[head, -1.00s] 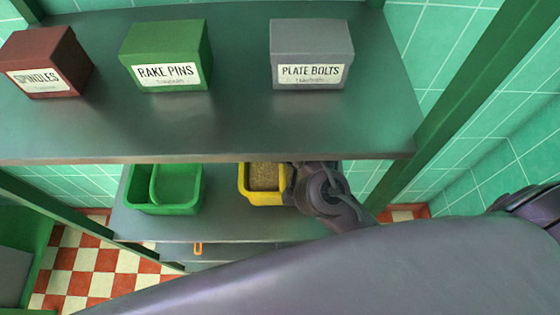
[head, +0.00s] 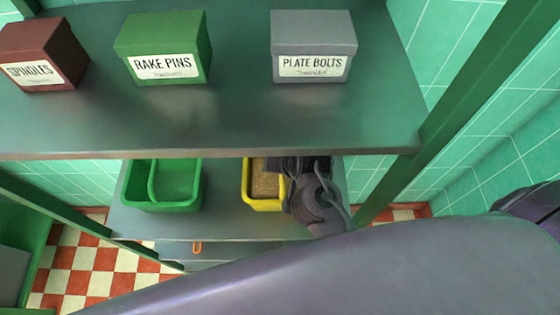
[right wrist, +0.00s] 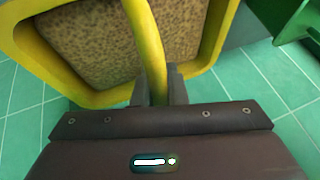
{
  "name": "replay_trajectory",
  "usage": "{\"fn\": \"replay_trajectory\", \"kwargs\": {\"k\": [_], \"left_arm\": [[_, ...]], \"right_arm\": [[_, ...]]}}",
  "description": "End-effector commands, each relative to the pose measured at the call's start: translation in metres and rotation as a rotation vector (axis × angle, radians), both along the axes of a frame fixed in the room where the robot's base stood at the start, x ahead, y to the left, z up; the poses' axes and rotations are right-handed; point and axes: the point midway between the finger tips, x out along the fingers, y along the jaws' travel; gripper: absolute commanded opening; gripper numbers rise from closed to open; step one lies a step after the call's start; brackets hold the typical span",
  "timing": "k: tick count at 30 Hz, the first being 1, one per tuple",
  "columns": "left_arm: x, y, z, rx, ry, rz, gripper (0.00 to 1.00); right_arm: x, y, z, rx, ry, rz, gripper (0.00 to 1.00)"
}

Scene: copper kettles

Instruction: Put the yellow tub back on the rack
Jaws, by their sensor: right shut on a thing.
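The yellow tub (head: 262,206), filled with brown grainy stuff, is at the lower shelf (head: 225,228), under the upper shelf's front edge. My right gripper (head: 292,168) is at its right side, partly hidden by its own wrist and the shelf above. In the right wrist view the gripper (right wrist: 158,92) is shut on a yellow bar of the tub (right wrist: 148,40), with the brown fill behind it. I cannot tell if the tub rests on the shelf or hangs just above it. My left gripper is not in view.
A green divided tub (head: 160,205) stands left of the yellow one, with a gap between. On the upper shelf (head: 230,130) stand a brown box (head: 45,45), a green box (head: 165,40) and a grey box (head: 312,40). A green post (head: 455,100) rises at the right.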

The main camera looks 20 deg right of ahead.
Motion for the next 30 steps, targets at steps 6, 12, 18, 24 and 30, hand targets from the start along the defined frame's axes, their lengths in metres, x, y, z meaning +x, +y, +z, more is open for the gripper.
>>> {"fn": "replay_trajectory", "kwargs": {"k": [6, 12, 18, 24, 30], "left_arm": [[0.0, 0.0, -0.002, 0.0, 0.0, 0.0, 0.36], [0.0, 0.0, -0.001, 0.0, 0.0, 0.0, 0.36], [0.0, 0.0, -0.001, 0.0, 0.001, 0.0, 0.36], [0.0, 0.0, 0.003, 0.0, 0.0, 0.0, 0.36], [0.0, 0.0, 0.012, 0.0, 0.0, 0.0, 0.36]], "right_arm": [[0.001, 0.0, -0.001, 0.002, -0.006, -0.001, 0.0], [0.0, 0.0, -0.002, 0.0, 0.001, 0.0, 0.34], [0.0, 0.0, -0.002, 0.0, 0.001, 0.0, 0.34], [-0.006, -0.002, 0.012, -0.003, -0.002, 0.002, 0.34], [-0.023, -0.007, 0.043, -0.004, -0.002, 0.004, 0.34]]}}
